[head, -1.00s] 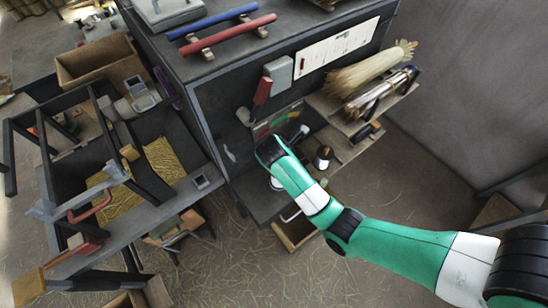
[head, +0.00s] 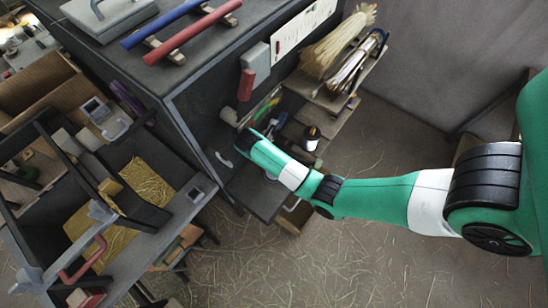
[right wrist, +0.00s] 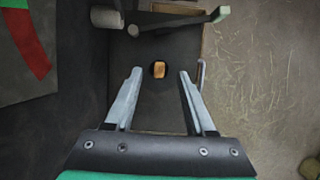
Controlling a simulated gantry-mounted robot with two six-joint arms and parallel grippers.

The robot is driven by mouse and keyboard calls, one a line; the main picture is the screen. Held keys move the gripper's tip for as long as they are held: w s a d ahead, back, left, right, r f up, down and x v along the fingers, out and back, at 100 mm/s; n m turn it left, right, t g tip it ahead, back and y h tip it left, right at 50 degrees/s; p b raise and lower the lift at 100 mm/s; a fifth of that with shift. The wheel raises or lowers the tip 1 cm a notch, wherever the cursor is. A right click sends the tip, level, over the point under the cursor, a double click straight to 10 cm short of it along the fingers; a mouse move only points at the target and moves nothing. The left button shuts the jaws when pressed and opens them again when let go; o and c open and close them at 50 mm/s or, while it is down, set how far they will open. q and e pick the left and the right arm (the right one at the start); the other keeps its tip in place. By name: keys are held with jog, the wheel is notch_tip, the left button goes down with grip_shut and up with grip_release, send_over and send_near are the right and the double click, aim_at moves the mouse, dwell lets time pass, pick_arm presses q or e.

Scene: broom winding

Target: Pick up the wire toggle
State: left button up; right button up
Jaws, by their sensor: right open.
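In the right wrist view, a small tan block (right wrist: 159,69) sits in a dark round spot on a dark surface. It looks like the wire toggle, but I cannot be sure; no wire is clear on it. My right gripper (right wrist: 157,74) is open, with one finger on each side of the block in the picture. The fingers do not visibly touch it, and the depth between them is hard to judge. In the head view the block and my right fingers cannot be made out past my green arm. My left gripper is out of view.
A grey lever with a pale tip (right wrist: 221,13) crosses above the fingers in the right wrist view. A thin pale purple handle (right wrist: 200,75) stands right of them. In the head view, a black-and-white cup-like item (head: 311,139) and a shelf with bristles (head: 338,40) are nearby.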

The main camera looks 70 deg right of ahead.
jog(key=b+x, duration=0.1)
jog(key=x, duration=0.2)
jog(key=b+x, duration=0.1)
jog(key=shift+a+f+b, duration=0.15)
jog(key=shift+f+b, duration=0.2)
jog(key=shift+f, duration=0.3)
grip_shut()
